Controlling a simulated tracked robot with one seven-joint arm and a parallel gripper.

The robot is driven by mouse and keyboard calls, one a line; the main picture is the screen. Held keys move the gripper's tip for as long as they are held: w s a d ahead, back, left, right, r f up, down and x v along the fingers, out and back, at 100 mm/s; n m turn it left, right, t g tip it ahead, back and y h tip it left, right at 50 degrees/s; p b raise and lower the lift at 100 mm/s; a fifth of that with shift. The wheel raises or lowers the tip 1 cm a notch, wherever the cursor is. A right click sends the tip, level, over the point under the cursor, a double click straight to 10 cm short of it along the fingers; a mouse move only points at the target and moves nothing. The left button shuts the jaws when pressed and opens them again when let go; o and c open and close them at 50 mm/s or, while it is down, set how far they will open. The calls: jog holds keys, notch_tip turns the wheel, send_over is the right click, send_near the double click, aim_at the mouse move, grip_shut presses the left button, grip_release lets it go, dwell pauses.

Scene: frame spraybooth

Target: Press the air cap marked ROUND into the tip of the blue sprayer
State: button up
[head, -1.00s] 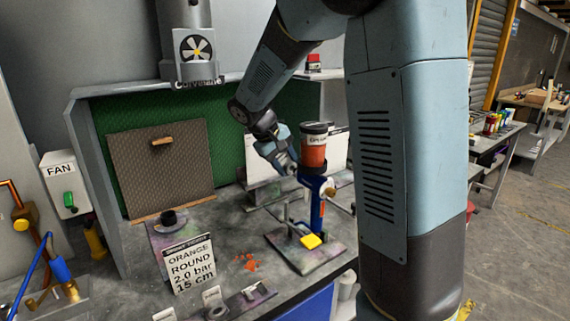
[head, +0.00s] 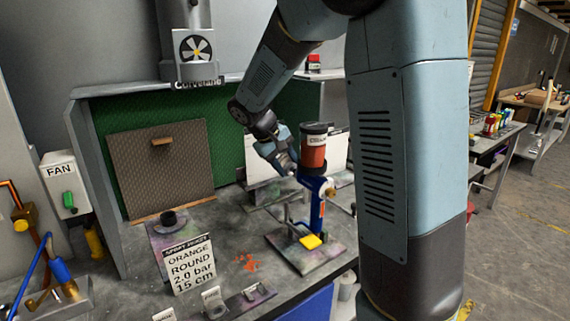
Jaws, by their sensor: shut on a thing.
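The blue sprayer (head: 316,205) stands upright in a stand on the bench, with an orange cup (head: 313,155) with a dark lid on top. My arm reaches down from above, and my gripper (head: 291,168) is just left of and behind the sprayer, close to it. Its fingertips are mostly hidden by the sprayer and cup. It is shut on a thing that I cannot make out. The sprayer's tip is not clear from here. A cap rack (head: 262,297) lies at the front edge with small labels, too small to read. I cannot tell which one says ROUND.
A card (head: 188,264) reads ORANGE, ROUND, 2.0 bar, 15 cm. A yellow block (head: 311,241) sits on the stand's base plate (head: 290,259). A textured panel (head: 160,165) leans at the back. A dark round piece (head: 168,219) stands on the left.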

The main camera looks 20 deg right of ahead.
aim_at(291, 166)
jog(key=shift+s+d, duration=0.25)
jog(key=shift+s, duration=0.5)
jog(key=shift+s+d, duration=0.2)
jog(key=shift+s, duration=0.5)
dwell(0.4)
jog(key=o, duration=1.1)
jog(key=shift+s+a+r+t, duration=0.4)
jog(key=shift+s+a+r, duration=1.2)
jog(key=shift+r, duration=2.25)
jog(key=shift+s+a+r+t, duration=0.4)
jog(key=shift+s+a+r, duration=1.1)
jog(key=shift+r, duration=2.3)
jog(key=s+d+f+m+t+y, duration=0.1)
jog(key=s+d+f+y, duration=0.1)
jog(key=s, duration=0.7)
jog(key=s+d+f+m+t+y, duration=0.1)
jog(key=s+d+f+m+y, duration=0.1)
jog(key=s+f, duration=0.3)
jog(key=s+d+y, duration=0.1)
jog(key=s, duration=0.3)
jog(key=shift+s+d+f+m+y, duration=0.2)
jog(key=shift+s+d+m+y, duration=0.1)
jog(key=shift+s+d+y, duration=0.1)
